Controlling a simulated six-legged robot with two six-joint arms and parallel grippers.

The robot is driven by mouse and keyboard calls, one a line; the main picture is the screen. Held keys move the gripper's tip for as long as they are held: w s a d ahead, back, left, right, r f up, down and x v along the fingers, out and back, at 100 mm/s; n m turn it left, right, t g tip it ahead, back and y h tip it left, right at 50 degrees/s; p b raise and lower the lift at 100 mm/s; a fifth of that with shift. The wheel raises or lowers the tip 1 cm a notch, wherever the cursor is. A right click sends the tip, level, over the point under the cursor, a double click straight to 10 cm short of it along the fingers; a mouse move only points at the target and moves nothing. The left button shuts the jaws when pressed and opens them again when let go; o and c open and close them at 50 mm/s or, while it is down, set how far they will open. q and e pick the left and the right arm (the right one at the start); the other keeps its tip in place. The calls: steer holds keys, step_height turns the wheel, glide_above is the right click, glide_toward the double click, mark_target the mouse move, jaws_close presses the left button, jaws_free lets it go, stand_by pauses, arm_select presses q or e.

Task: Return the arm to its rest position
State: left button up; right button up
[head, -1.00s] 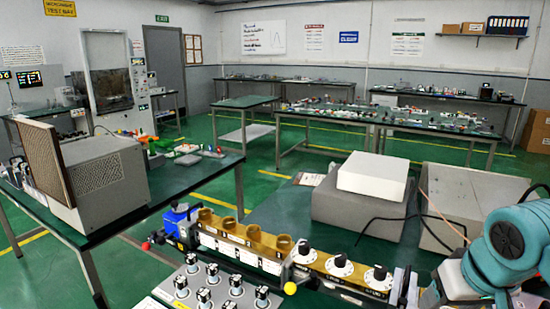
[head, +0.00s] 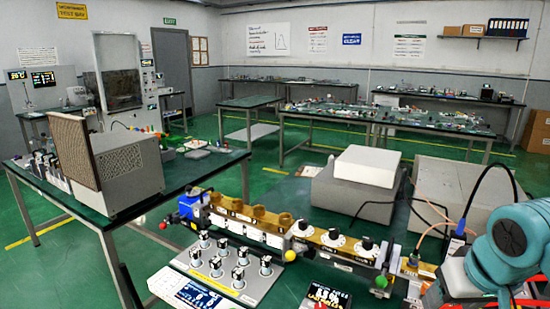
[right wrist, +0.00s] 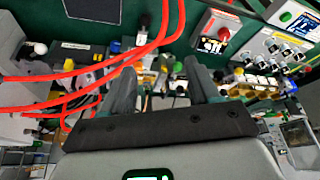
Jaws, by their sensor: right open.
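My right arm (head: 505,245) is teal and grey and shows at the lower right edge of the head view. Its fingers cannot be made out there. In the right wrist view my right gripper (right wrist: 160,85) has its two dark fingers spread apart, with nothing held between them. Beyond the fingers is a dark green bench top with red cables (right wrist: 100,82) and small devices. My left gripper does not show in either view.
A brass-coloured waveguide row (head: 265,222) with black-and-white dials crosses the near bench. Grey boxes (head: 352,194) stand behind it. A knob panel (head: 228,268) lies in front. A grey cabinet with a mesh front (head: 125,170) stands left. Green floor is open between benches.

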steer(key=w+a+f+g+y, duration=0.1)
steer(key=a+f, duration=0.3)
steer(key=f, duration=0.5)
steer(key=w+a+f+n+g+y+p, duration=0.1)
steer(key=a+f, duration=0.3)
steer(key=f, duration=0.5)
steer(key=a+f+y, duration=0.1)
steer(key=a+f, duration=0.2)
steer(key=f, duration=0.5)
arm_select(q)
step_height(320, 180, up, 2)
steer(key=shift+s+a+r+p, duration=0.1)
steer(key=shift+p, duration=0.55)
arm_select(e)
steer(key=s+a+f+m+g, duration=0.1)
steer(key=s+a+f, duration=0.2)
steer(key=s+f, duration=0.5)
steer(key=s+a+f+g+y, duration=0.1)
steer(key=s+a+f, duration=0.3)
steer(key=s+f, duration=0.5)
steer(key=shift+f+m, duration=0.4)
steer(key=shift+f, duration=0.05)
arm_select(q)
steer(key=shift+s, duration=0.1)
arm_select(e)
steer(key=shift+w, duration=0.1)
